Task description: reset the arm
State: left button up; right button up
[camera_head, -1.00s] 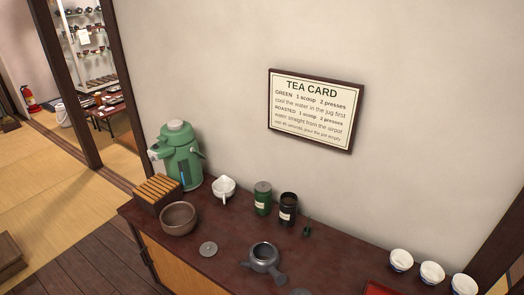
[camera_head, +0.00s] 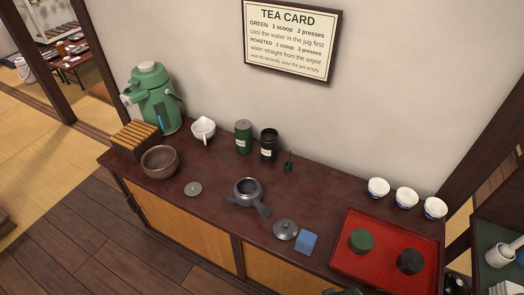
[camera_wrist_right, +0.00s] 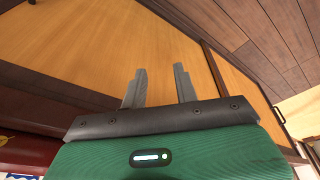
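My right gripper (camera_wrist_right: 160,70) shows in the right wrist view. Its two grey fingers stand apart with nothing between them, in front of the counter's wooden panels. My left gripper is in neither current view. In the head view, small dark shapes show at the bottom edge near the right; I cannot tell whether they are part of my arm.
The dark counter (camera_head: 222,214) holds a green airpot (camera_head: 155,100), brown bowl (camera_head: 160,162), white jug (camera_head: 203,130), green canister (camera_head: 243,137), black canister (camera_head: 269,147), grey teapot (camera_head: 247,192), blue cloth (camera_head: 307,243), red tray (camera_head: 385,275) and three white cups (camera_head: 378,187).

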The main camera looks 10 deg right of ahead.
jog(key=s+f+b, duration=0.1)
jog(key=s+f, duration=0.2)
jog(key=f, duration=0.7)
jog(key=s+f, duration=0.4)
jog(key=f, duration=0.7)
jog(key=s+d+f+g+b, duration=0.1)
jog(key=s+d+f, duration=0.3)
jog(key=s+f, duration=0.9)
jog(key=shift+s+f+g+b, duration=0.35)
jog(key=shift+s+g+b, duration=0.05)
jog(key=shift+s, duration=0.6)
